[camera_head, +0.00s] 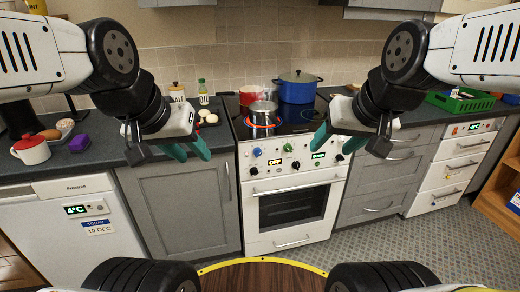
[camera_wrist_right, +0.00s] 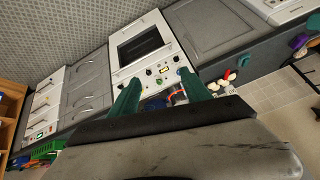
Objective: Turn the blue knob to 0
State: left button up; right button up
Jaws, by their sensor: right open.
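The blue knob (camera_head: 257,152) is at the upper left of the white stove's front panel (camera_head: 310,178). A display reading OFF (camera_head: 275,162) sits to its lower right. The knob's exact pointer angle is too small to read. My left gripper (camera_head: 188,151) hangs before the counter left of the stove, fingers apart, empty and away from the knob. My right gripper (camera_head: 338,140) is in front of the stove's right side, open and empty, right of the knob. In the right wrist view, its two teal fingers (camera_wrist_right: 160,88) are spread before the stove panel.
A metal saucepan (camera_head: 263,110) stands over a glowing orange ring on the cooktop. A red pot (camera_head: 249,96) and a blue pot (camera_head: 298,90) stand behind it. Other knobs (camera_head: 288,148) and a green display (camera_head: 318,155) share the panel. The floor before the stove is clear.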

aim_at(259, 155)
jog(key=w+a+f+m+t, duration=0.1)
jog(key=w+f+t, duration=0.15)
jog(key=w, duration=1.05)
jog(key=w+a+f+m+t, duration=0.1)
jog(key=w+a+f+t, duration=0.15)
jog(key=w, duration=1.05)
jog(key=w+a+f+m+t+y, duration=0.15)
jog(key=w+a+f, duration=0.25)
jog(key=w+f, duration=0.7)
jog(key=a+f+m+t+y, duration=0.1)
jog(key=a+f+t+y, duration=0.15)
jog(key=f, duration=0.55)
jog(key=a+f+m+t+y, duration=0.1)
jog(key=a+f+m, duration=0.15)
jog(key=f, duration=0.65)
jog(key=shift+n, duration=0.4)
jog(key=x, duration=0.7)
jog(key=shift+w+a, duration=0.2)
jog(key=shift+c, duration=0.3)
